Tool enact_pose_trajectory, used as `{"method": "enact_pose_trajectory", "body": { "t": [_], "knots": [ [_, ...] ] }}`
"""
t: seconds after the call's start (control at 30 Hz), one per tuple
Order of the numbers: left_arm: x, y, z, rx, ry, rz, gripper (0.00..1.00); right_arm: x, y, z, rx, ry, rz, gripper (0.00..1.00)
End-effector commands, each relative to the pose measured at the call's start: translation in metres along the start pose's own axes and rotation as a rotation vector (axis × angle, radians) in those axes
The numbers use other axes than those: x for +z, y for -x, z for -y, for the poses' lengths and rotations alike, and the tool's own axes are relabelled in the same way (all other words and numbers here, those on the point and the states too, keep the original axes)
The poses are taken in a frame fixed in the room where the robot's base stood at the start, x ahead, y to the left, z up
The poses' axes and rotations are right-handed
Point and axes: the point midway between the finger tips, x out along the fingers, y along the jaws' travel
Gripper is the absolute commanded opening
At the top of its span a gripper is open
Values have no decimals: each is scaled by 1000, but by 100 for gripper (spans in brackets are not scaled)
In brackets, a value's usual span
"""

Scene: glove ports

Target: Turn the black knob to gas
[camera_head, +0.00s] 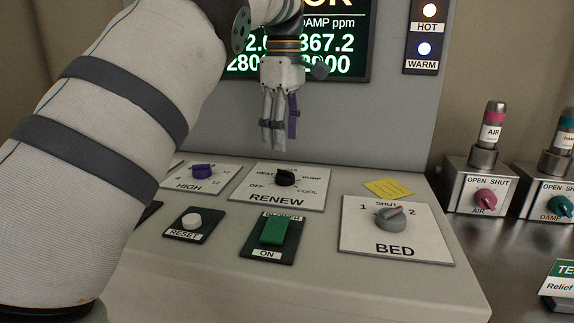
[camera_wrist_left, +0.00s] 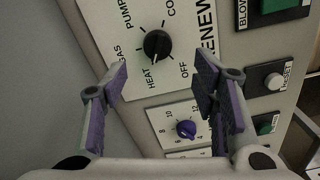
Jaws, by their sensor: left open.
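The black knob (camera_head: 285,177) sits on the white RENEW plate (camera_head: 313,200) on the sloped console, with OFF, HEAT, GAS, PUMP and COOL around it. In the left wrist view the knob (camera_wrist_left: 157,44) shows a pale mark that seems to point toward HEAT. My left gripper (camera_head: 275,149) points down above and behind the knob in the head view, apart from it. In the left wrist view its open, purple-padded fingers (camera_wrist_left: 162,72) stand to either side below the knob, with nothing between them. The GAS label is partly hidden in the head view. My right gripper is not in view.
The purple HIGH knob (camera_head: 202,171), white RESET button (camera_head: 192,221), green BLOWER switch (camera_head: 273,231) and grey BED knob (camera_head: 390,217) surround the plate. A yellow note (camera_head: 388,188) lies right of it. The upright display panel (camera_head: 340,50) rises behind my gripper.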

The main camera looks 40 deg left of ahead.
Motion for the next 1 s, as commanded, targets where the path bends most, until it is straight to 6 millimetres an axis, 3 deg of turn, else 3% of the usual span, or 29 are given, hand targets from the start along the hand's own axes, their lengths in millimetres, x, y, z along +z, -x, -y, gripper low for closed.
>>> {"method": "enact_pose_trajectory", "body": {
  "t": [0.3, 0.67, 0.9, 1.0],
  "knots": [
    [0, -64, 1, 4, -1, 1, 54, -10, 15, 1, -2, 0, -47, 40],
    [0, -77, 0, 4, -1, 0, 54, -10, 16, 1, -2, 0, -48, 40],
    [0, -77, 0, 3, -1, 0, 5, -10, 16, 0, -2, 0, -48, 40],
    [0, -77, 0, 3, -2, 0, 5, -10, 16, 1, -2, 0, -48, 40]
  ]
}}
